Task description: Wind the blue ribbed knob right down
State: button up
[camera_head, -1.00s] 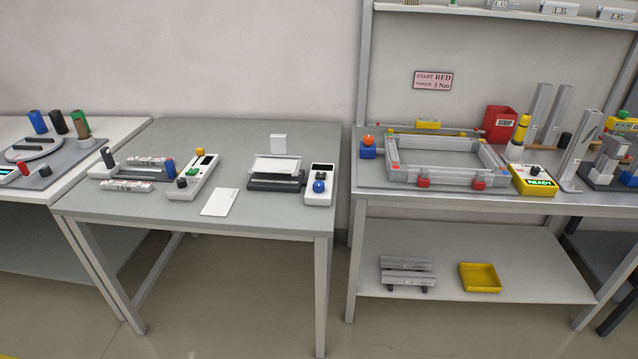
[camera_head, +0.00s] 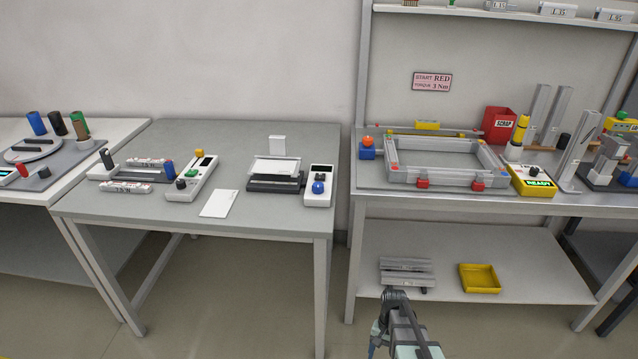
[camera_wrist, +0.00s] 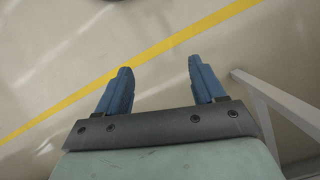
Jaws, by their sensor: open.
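On the middle table, a blue upright knob (camera_head: 169,168) stands at the right end of a small fixture (camera_head: 137,186), with a black knob (camera_head: 106,159) at its left end. A rounder blue knob (camera_head: 318,187) sits on a white control box (camera_head: 319,199) at the table's right. Ribs are too small to make out on either blue knob. In the wrist view, my gripper (camera_wrist: 159,66) is open and empty, its two blue fingers apart above the floor. Neither blue knob shows in that view. In the head view, my arm shows low at the right, well away from both knobs.
Between the knobs stand a white box with a green button (camera_head: 190,173), a white card (camera_head: 219,203) and a dark-based device (camera_head: 274,184). The right bench (camera_head: 365,204) carries a grey frame. A table leg (camera_wrist: 265,110) is right of my fingers. The table's front is clear.

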jog(key=w+a+r+m+t, duration=0.2)
jog(key=w+r, duration=1.1)
jog(key=w, duration=0.2)
jog(key=m+t, duration=0.2)
jog(key=m, duration=1.1)
send_near(319, 184)
jog(key=shift+h, duration=0.3)
jog(key=f, duration=0.9)
jog(key=shift+a+f, duration=0.1)
jog(key=shift+a, duration=0.15)
jog(key=shift+c, duration=0.3)
jog(key=c, duration=1)
